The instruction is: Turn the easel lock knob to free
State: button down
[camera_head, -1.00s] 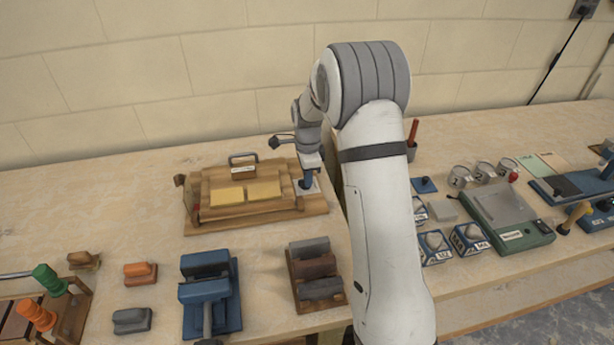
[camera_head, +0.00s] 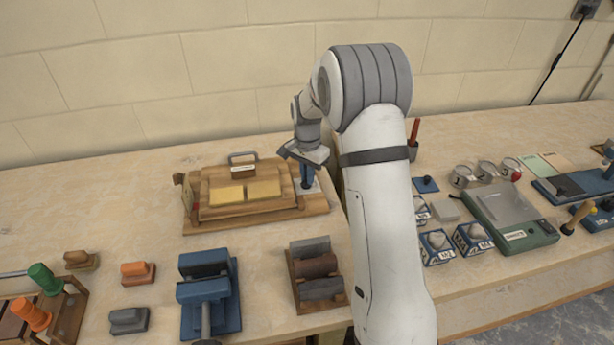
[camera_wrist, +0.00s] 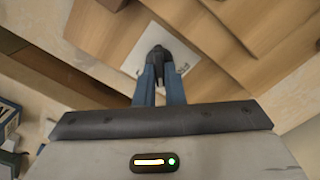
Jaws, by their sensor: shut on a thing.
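The wooden easel (camera_head: 205,214) stands on the bench against the wall, with a metal handle on top and two yellow panels on its front. At its right end is a pale plate with the dark lock knob, which shows in the wrist view (camera_wrist: 158,55). My gripper (camera_head: 307,184) points down at that end. In the wrist view my gripper (camera_wrist: 160,72) has its two blue fingers shut on the dark knob, over the pale plate (camera_wrist: 185,62). The fingers hide part of the knob, and its markings are too small to read.
Loose blocks lie at left. A green scale (camera_head: 510,215), tins and blue boxes (camera_head: 437,247) are on the right bench. My arm hides the gap between.

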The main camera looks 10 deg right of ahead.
jog(key=n, duration=0.4)
jog(key=shift+w+a+n, duration=0.1)
jog(key=shift+n, duration=0.2)
jog(key=shift+a+r+n+b, duration=0.15)
jog(key=shift+n+b, duration=0.3)
jog(key=shift+n, duration=2.05)
jog(key=shift+w, duration=0.1)
jog(key=c, duration=1.5)
grip_release()
jog(key=shift+r, duration=3.8)
